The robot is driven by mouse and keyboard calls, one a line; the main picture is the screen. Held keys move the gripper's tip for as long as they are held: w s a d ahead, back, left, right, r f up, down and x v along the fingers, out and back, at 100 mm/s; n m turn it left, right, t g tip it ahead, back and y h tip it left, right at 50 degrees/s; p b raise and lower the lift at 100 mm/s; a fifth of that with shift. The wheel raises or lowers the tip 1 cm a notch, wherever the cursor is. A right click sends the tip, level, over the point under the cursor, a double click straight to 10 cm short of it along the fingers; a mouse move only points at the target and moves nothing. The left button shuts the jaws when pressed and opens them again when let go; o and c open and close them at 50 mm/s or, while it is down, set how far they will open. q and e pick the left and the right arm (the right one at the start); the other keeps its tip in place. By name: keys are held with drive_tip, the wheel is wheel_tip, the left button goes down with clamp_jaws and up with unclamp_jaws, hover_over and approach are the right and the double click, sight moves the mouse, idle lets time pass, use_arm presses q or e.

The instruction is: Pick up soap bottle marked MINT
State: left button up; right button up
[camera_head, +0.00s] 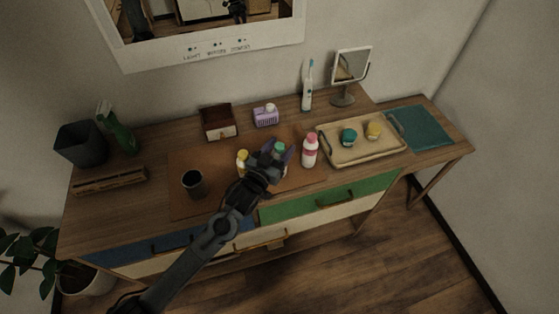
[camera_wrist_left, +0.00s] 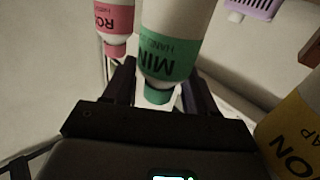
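The MINT soap bottle, white with a green label and cap, stands on the brown mat. Its green cap (camera_head: 280,147) shows between my left gripper's fingers in the head view, with most of its body hidden behind the gripper. My left gripper (camera_head: 274,155) is open around it. In the left wrist view the MINT bottle (camera_wrist_left: 170,45) appears upside down between the dark fingers (camera_wrist_left: 158,88), its label partly readable. I cannot tell whether a finger touches it. My right gripper is not in view.
A pink-capped bottle (camera_head: 310,151) stands close on the right, a yellow-capped bottle (camera_head: 242,161) close on the left. A dark cup (camera_head: 193,184) is left of them. A tray (camera_head: 364,152) with two jars, a purple box (camera_head: 265,116) and a toothbrush (camera_head: 307,88) stand around.

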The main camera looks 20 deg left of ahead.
use_arm(q)
clamp_jaws()
drive_tip(key=shift+r, duration=0.1)
idle(0.3)
